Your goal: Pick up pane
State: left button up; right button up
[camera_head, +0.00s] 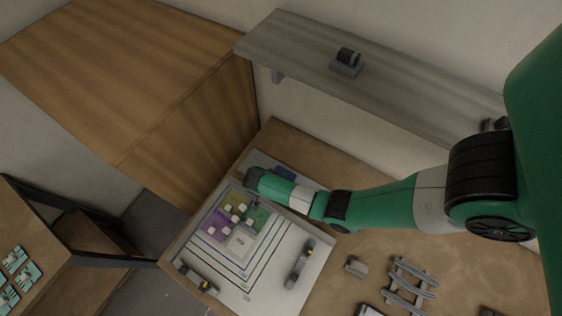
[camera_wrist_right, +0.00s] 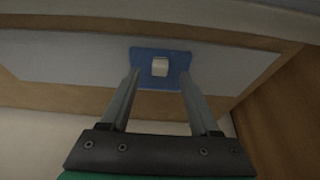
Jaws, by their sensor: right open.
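A blue square pane (camera_wrist_right: 143,58) with a pale knob (camera_wrist_right: 160,67) lies on a pale surface in the right wrist view. My right gripper (camera_wrist_right: 161,76) is open, with its two fingers pointing at the pane and the knob between their tips in that view. The knob looks free; I cannot tell how much gap is left. In the head view a blue patch, likely the same pane (camera_head: 285,173), shows just behind my right wrist. Yellow (camera_head: 233,198), purple (camera_head: 220,225) and green (camera_head: 260,217) panes with white knobs sit together on the white board. My left gripper is out of view.
The white board (camera_head: 290,262) bears nested line frames and two dark tools, one (camera_head: 300,262) at right and one (camera_head: 197,279) at front left. A grey rack (camera_head: 410,285) stands at right. A grey shelf (camera_head: 420,105) and a wooden cabinet (camera_head: 130,70) stand behind.

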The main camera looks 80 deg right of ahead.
jog(key=x, duration=0.2)
jog(key=shift+d+f, duration=0.15)
jog(key=shift+f, duration=0.1)
grip_shut()
jog(key=shift+r, duration=0.15)
